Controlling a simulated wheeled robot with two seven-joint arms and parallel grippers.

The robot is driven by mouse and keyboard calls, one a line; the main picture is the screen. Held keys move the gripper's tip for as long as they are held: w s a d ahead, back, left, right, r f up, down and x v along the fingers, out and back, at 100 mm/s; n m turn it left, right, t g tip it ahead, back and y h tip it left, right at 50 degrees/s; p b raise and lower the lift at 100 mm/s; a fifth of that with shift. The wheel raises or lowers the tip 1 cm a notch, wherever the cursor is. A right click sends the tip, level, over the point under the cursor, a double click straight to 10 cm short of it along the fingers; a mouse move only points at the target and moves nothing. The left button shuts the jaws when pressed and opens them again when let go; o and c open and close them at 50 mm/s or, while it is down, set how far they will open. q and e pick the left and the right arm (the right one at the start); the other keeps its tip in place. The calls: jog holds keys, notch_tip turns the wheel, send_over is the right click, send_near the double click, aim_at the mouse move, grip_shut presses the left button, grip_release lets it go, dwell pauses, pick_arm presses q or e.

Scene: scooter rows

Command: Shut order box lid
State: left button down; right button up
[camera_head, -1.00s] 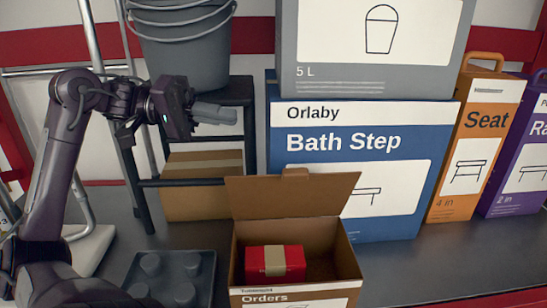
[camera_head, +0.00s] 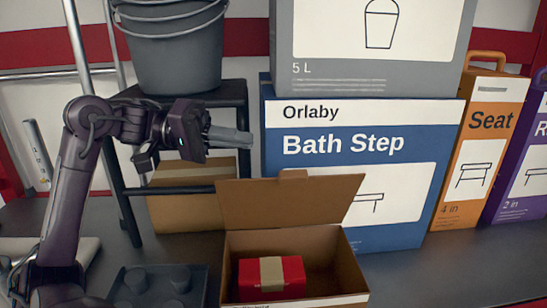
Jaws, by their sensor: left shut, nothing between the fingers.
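The brown order box (camera_head: 354,284) stands at the bottom centre of the head view. Its lid (camera_head: 285,204) is open and stands up at the back, leaning slightly backward, with a small tab on its top edge. A red packet (camera_head: 271,278) with a beige band lies inside the box. My left gripper (camera_head: 246,140) is shut and empty. It points right, above and left of the lid, apart from it, in front of the black step frame. My right gripper is not in view.
A blue Bath Step box (camera_head: 345,228) stands close behind the lid, with a grey 5 L box (camera_head: 372,78) on top. Grey buckets (camera_head: 172,60) sit on a black step (camera_head: 238,100) at left. Orange (camera_head: 489,122) and purple boxes (camera_head: 520,160) stand at right.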

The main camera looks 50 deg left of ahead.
aim_at(275, 190)
pick_arm(q)
jog(key=d+p, duration=0.1)
jog(key=d, duration=0.1)
jog(key=w+d+f+p, duration=0.1)
jog(key=d, duration=0.1)
jog(key=w+d+p, duration=0.1)
jog(key=d, duration=0.2)
jog(key=shift+w+f, duration=0.15)
jog(key=shift+f, duration=0.15)
jog(key=shift+s+d+f, duration=0.25)
jog(key=shift+s+f, duration=0.05)
jog(key=shift+s, duration=0.1)
jog(key=shift+w, duration=0.1)
jog(key=shift+w+d, duration=0.1)
